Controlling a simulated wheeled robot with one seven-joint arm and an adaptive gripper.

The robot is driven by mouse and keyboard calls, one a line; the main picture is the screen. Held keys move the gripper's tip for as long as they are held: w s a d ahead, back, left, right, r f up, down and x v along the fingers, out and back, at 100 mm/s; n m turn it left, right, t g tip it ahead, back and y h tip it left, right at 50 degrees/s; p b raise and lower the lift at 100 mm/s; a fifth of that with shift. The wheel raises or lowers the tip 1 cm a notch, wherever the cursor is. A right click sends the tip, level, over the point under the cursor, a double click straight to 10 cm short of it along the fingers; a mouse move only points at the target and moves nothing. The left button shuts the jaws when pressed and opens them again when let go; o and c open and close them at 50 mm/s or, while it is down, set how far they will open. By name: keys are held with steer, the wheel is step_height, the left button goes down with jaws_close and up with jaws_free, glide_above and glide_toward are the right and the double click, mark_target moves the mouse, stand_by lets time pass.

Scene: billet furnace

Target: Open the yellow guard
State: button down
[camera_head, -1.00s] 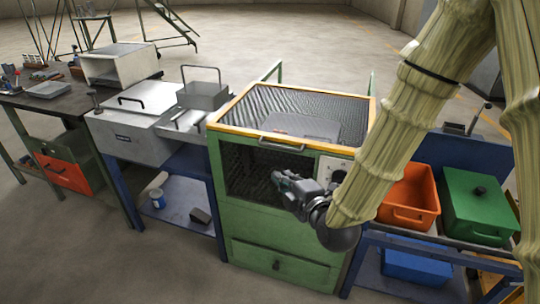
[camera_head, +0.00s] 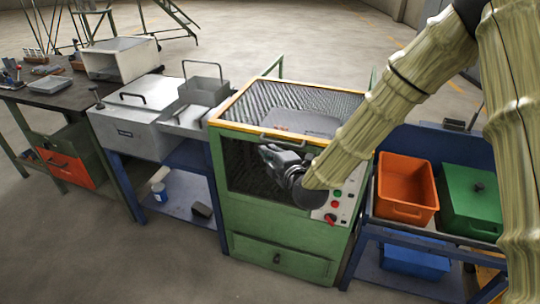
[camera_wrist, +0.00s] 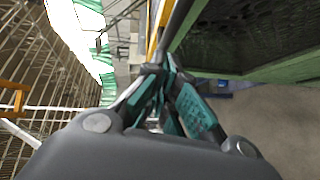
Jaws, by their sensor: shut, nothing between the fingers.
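The yellow guard (camera_head: 236,127) is a yellow-edged mesh cover lying level on top of the green machine (camera_head: 300,245). A grey bar handle (camera_head: 290,143) sits along its front edge. My gripper (camera_head: 266,152) is shut and empty, in front of the machine and just below the handle in the head view. In the wrist view my gripper's fingers (camera_wrist: 165,92) are together, close to a dark bar and a yellow strip (camera_wrist: 156,28). I cannot tell whether they touch the handle. My wrist hides part of the machine's front window.
Orange (camera_head: 407,188) and green (camera_head: 470,200) bins stand on a blue bench at right. A grey box unit (camera_head: 130,115) stands at left. The floor in front is clear.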

mark_target(268, 134)
steer(key=shift+w+d+f, duration=0.15)
steer(key=shift+w+d, duration=0.15)
steer(key=shift+w, duration=0.5)
steer(key=shift+w, duration=0.25)
steer(key=shift+w+d+b, duration=0.1)
steer(key=shift+w+d, duration=0.15)
steer(key=shift+w, duration=0.4)
steer(key=shift+w+d+b, duration=0.15)
steer(key=shift+w+d, duration=0.05)
steer(key=shift+w, duration=0.5)
steer(key=shift+w+d+b, duration=0.1)
steer(key=shift+w+d, duration=0.15)
steer(key=shift+w, duration=0.4)
